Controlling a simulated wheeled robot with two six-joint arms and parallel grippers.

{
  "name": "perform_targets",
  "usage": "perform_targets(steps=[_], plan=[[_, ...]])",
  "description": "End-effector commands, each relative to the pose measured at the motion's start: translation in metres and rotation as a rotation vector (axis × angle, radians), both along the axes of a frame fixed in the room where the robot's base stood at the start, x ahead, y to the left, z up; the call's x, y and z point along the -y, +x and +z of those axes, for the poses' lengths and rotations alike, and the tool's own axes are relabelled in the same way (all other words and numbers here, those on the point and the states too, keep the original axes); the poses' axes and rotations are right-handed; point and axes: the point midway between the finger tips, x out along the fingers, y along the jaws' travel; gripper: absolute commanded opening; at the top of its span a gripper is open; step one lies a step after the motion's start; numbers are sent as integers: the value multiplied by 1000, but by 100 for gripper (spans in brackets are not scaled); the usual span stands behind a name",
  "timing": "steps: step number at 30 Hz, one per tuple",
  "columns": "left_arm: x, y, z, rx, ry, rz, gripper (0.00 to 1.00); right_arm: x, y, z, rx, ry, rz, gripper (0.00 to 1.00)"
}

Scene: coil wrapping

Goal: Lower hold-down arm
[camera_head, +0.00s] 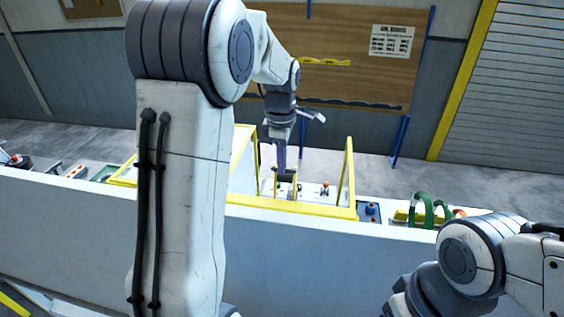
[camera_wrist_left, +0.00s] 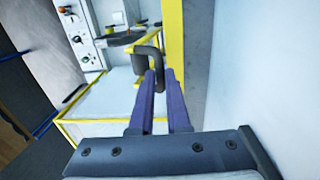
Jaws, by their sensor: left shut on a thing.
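My left gripper (camera_head: 281,160) reaches down behind the white wall, inside the yellow-framed bay. In the left wrist view its two purple fingers (camera_wrist_left: 162,76) are shut on a dark grey bent handle (camera_wrist_left: 146,50). The handle appears to belong to the hold-down arm, most of which I cannot make out. In the head view a dark part (camera_head: 287,177) shows at the fingertips. My right arm comes in at the lower right, and its gripper is out of view.
A yellow frame (camera_head: 350,172) edges the bay; a yellow post (camera_wrist_left: 172,35) stands close beside the fingers. A control panel (camera_wrist_left: 82,38) with knobs is at upper left in the wrist view. Green hoops (camera_head: 421,208) stand right of the bay. A brown board (camera_head: 350,75) is behind.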

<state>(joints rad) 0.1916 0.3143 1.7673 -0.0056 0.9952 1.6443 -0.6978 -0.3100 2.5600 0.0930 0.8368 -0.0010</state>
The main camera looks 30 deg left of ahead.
Motion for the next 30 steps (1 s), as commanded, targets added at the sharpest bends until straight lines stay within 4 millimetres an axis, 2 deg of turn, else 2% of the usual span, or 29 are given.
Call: perform_targets(steps=[6,11,18,30], plan=[[-1,4,1,4,0,0,0,0,0,0,0,0,0,72],[-5,17,1,4,1,0,0,0,0,0,0,0,0,72],[-15,54,-2,5,1,0,0,0,0,0,0,0,0,72],[-33,114,-23,5,1,-1,0,0,0,0,0,0,0,72]])
